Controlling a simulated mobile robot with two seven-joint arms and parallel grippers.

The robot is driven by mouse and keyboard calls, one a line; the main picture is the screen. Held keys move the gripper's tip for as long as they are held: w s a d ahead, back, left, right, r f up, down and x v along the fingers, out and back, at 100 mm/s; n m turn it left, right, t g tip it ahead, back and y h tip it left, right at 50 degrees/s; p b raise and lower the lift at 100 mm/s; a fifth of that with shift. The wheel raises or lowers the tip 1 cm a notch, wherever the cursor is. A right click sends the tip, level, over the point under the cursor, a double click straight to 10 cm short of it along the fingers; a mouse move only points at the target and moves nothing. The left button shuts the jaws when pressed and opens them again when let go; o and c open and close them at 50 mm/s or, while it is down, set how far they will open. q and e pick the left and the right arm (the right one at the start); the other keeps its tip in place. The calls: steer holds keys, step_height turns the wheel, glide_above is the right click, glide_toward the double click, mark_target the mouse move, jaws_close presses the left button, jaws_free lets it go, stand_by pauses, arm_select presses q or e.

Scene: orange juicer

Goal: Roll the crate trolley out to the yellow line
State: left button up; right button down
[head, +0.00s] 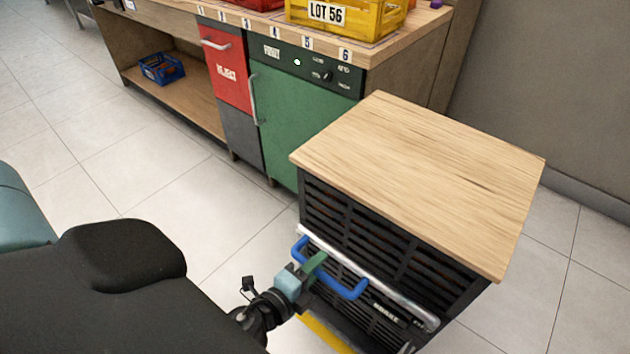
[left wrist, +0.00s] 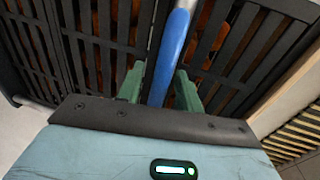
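The crate trolley has a wooden top (head: 425,175) and dark slatted crates (head: 400,255) under it, which also show close up in the left wrist view (left wrist: 105,25). A silver bar (head: 385,290) with a blue handle (head: 345,290) runs across its near side. My left gripper (head: 315,266) is at the blue handle. In the left wrist view the handle (left wrist: 172,50) passes between the green fingers (left wrist: 160,88), which are close on both sides of it. A yellow strip (head: 325,336) shows on the floor at the trolley's near left, partly hidden. My right gripper is out of view.
A workbench with a green-fronted unit (head: 300,115) and a red drawer (head: 228,75) stands behind the trolley to the left. A yellow crate (head: 350,15) is on top and a blue crate (head: 162,68) on its low shelf. Tiled floor (head: 150,180) is clear at left.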

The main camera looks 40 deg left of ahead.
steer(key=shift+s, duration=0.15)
